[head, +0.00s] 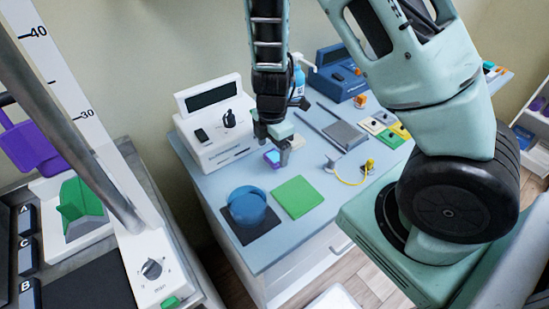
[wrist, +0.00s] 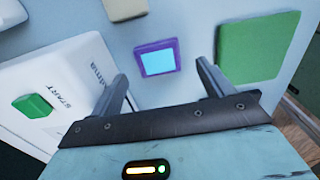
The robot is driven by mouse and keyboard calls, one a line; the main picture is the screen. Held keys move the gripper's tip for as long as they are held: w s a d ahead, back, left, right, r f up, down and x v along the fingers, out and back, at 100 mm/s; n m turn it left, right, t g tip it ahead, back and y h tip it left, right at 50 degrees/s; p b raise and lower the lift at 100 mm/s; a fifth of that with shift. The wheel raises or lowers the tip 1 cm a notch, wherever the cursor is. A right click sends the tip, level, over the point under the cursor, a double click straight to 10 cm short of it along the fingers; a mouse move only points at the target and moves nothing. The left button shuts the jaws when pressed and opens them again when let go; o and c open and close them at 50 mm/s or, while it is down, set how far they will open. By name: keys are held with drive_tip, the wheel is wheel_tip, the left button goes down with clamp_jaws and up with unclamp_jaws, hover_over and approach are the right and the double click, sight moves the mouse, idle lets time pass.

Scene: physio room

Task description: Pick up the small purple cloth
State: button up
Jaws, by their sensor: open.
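The small purple cloth (wrist: 157,58) is a flat square with a purple border and a pale blue middle, lying on the light blue table. In the head view the cloth (head: 271,156) is partly hidden by my gripper (head: 283,153). In the wrist view my gripper (wrist: 163,73) is open, with one finger on each side of the cloth's near edge in the picture. Nothing is between the fingers. I cannot tell how high the fingertips are above the table.
A white device with a green START button (wrist: 37,105) stands left of the cloth. A green square (head: 297,196) and a blue round object on a dark mat (head: 253,226) lie nearer the front. A grey pad (head: 345,134) and a yellow cable (head: 350,182) are to the right.

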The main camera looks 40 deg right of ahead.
sight(273, 157)
drive_tip(key=shift+f, duration=1.25)
drive_tip(key=c, duration=1.1)
drive_tip(key=shift+r, duration=0.1)
wheel_tip(273, 157, up, 10)
drive_tip(key=shift+f+p, duration=0.1)
drive_tip(key=shift+p, duration=0.25)
